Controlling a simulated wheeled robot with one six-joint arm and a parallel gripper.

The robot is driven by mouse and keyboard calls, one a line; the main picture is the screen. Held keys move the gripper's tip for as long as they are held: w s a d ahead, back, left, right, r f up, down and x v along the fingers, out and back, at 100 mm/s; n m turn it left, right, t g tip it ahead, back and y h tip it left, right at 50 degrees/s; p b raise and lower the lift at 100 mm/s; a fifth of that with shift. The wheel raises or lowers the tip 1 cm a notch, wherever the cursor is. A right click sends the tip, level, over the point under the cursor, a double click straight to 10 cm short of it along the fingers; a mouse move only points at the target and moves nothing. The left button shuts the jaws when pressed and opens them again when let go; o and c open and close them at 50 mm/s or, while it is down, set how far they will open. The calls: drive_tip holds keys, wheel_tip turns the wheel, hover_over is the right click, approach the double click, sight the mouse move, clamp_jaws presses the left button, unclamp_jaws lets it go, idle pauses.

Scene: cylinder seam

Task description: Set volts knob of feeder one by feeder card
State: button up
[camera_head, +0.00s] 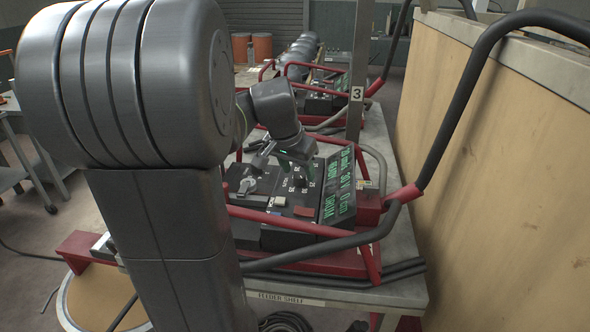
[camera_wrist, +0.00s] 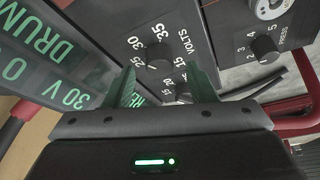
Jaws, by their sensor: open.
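The volts knob (camera_wrist: 158,55) is black and round, on the dark feeder panel (camera_wrist: 110,15), with white numbers such as 25, 30 and 35 around it. It also shows in the head view (camera_head: 299,180); its exact pointer setting is too small to read. My gripper (camera_wrist: 160,70) is open, its greenish fingers apart just short of the knob, with nothing held. A second dark knob (camera_wrist: 183,92) shows between the fingers. A screen with green text (camera_wrist: 40,60) reads partly "30 V" and "DRUM"; it also shows in the head view (camera_head: 338,188). I cannot make out a separate feeder card for certain.
A knob labelled PRESS (camera_wrist: 265,48) sits at the upper right. Red and black tube rails (camera_head: 290,226) surround the feeder. A shelf label (camera_head: 287,299) marks the front edge. A second feeder (camera_head: 325,98) stands behind, past a post with a 3 plate (camera_head: 356,93). A tan wall (camera_head: 490,170) borders the right.

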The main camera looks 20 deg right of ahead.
drive_tip(key=shift+x, duration=0.8)
drive_tip(key=shift+s, duration=0.1)
drive_tip(key=c, duration=1)
drive_tip(key=shift+o, duration=0.2)
drive_tip(key=shift+r+n, duration=0.1)
drive_tip(key=shift+n, duration=0.2)
drive_tip(key=n+y+p, duration=0.1)
drive_tip(key=n, duration=0.1)
drive_tip(key=n+t, duration=0.1)
drive_tip(key=n, duration=0.1)
drive_tip(key=shift+s+d+n+y+p, duration=0.1)
drive_tip(key=shift+d+n+y+p, duration=0.05)
drive_tip(key=shift+n+y+p, duration=0.25)
drive_tip(key=n+y, duration=0.1)
drive_tip(key=n, duration=0.2)
drive_tip(key=shift+d+t, duration=0.1)
drive_tip(key=shift+t, duration=0.3)
drive_tip(key=shift+n+y, duration=0.7)
drive_tip(key=shift+n, duration=0.9)
